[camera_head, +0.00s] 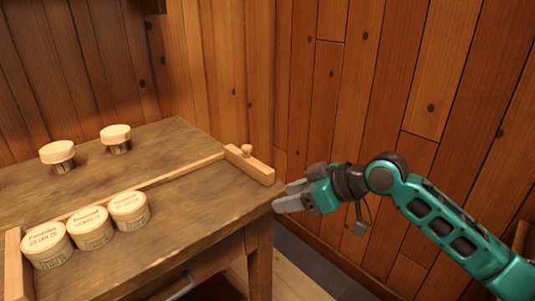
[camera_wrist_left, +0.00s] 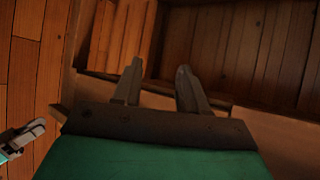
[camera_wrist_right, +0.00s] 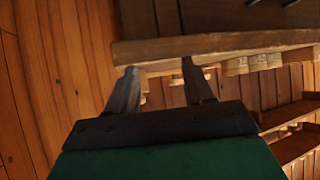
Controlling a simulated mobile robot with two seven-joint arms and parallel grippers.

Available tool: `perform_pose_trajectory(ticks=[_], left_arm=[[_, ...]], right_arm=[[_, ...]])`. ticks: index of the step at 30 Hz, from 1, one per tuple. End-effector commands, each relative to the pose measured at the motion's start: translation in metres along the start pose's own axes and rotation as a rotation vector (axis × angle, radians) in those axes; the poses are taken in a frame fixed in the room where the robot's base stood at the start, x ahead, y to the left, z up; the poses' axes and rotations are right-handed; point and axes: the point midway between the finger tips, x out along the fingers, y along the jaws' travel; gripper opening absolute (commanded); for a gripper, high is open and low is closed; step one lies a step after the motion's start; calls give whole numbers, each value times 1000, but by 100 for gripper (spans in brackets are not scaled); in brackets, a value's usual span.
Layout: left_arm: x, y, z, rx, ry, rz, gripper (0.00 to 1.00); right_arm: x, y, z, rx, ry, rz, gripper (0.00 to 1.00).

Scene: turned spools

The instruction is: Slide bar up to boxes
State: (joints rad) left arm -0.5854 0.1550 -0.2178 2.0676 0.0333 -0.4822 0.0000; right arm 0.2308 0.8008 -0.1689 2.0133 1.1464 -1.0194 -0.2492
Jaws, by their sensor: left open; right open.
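A short wooden bar (camera_head: 250,166) with a round knob (camera_head: 246,149) lies across the right end of a thin wooden rail (camera_head: 170,177) on the table. Three round pale boxes (camera_head: 90,228) with printed lids stand in a row in front of the rail, at its left end. A clear stretch of tabletop separates them from the bar. My right gripper (camera_head: 281,196) is open and empty, just right of the table corner and a little below the bar. My left gripper (camera_wrist_left: 153,75) is outside the head view; in the left wrist view it is open and empty.
A wooden end block (camera_head: 13,265) sits left of the row. The wooden table (camera_head: 190,205) stands near plank walls (camera_head: 330,80). Floor shows right of the table.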

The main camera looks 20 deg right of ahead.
Motion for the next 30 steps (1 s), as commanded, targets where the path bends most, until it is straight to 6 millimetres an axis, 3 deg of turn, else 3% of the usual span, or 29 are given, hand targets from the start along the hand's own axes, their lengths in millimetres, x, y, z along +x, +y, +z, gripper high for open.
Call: perform_pose_trajectory(ticks=[1, 6, 11, 16, 24, 30], left_arm=[[-1, 0, -5, 3, 7, 0, 43], [-3, 0, -3, 2, 3, 0, 43], [-4, 1, 1, -3, -4, 1, 43], [-3, 2, 2, -8, -3, 0, 43], [0, 2, 6, -14, -2, -1, 43], [3, 1, 8, -13, -1, -2, 43]], right_arm=[[-13, 21, -24, -7, 47, 21, 52], [-45, 54, -73, -1, 163, 36, 52], [-51, 63, -88, 7, 204, 40, 52], [-29, 63, -94, 8, 207, 36, 52], [27, 65, -104, 8, 205, 39, 52], [58, 67, -110, 10, 204, 40, 52]])
